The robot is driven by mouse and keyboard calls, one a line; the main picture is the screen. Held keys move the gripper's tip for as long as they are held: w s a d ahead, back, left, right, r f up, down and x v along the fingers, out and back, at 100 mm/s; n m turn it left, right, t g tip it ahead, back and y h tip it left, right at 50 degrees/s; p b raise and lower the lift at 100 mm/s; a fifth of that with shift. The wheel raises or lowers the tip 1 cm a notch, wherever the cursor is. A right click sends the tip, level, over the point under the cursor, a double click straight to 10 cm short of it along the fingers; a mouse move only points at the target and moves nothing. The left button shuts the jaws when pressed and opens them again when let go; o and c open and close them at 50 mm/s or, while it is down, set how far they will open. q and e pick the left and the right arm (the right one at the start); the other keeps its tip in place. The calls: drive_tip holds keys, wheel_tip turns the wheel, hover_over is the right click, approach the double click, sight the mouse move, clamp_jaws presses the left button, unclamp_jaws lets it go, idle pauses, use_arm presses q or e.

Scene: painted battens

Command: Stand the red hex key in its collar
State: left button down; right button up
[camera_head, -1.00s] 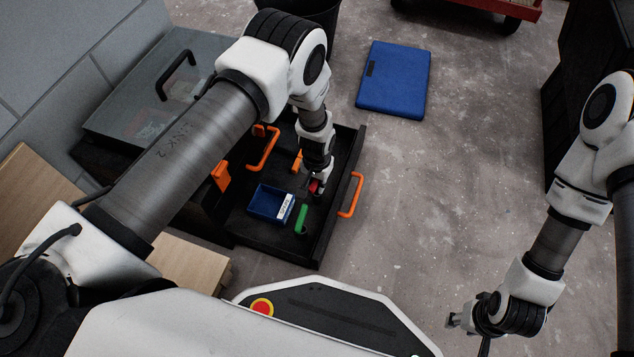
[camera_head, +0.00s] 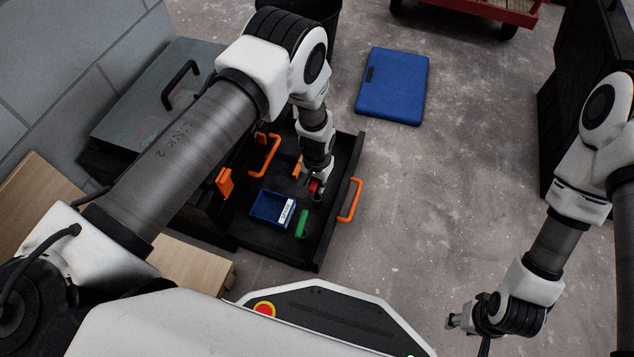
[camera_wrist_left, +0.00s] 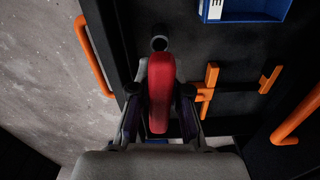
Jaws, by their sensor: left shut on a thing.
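My left gripper (camera_head: 315,188) is over the open black drawer, shut on the red hex key (camera_head: 314,186). In the left wrist view the red handle (camera_wrist_left: 160,92) lies between the two fingers (camera_wrist_left: 160,115). A dark round collar (camera_wrist_left: 159,43) shows just beyond the handle's far end. I cannot tell whether the key's shaft is in it; the shaft is hidden. A green handle (camera_head: 302,223) stands in the drawer nearer to me. My right gripper (camera_head: 468,316) is low at the right, away from the drawer; its jaws are too small to judge.
The drawer (camera_head: 290,255) has an orange pull handle (camera_head: 350,200). A blue labelled bin (camera_head: 268,206) and several orange parts sit close to my left gripper. A blue case (camera_head: 392,85) lies on the floor.

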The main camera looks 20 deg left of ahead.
use_arm(q)
drive_tip(key=shift+r+p, duration=4.7)
drive_tip(key=shift+r, duration=0.55)
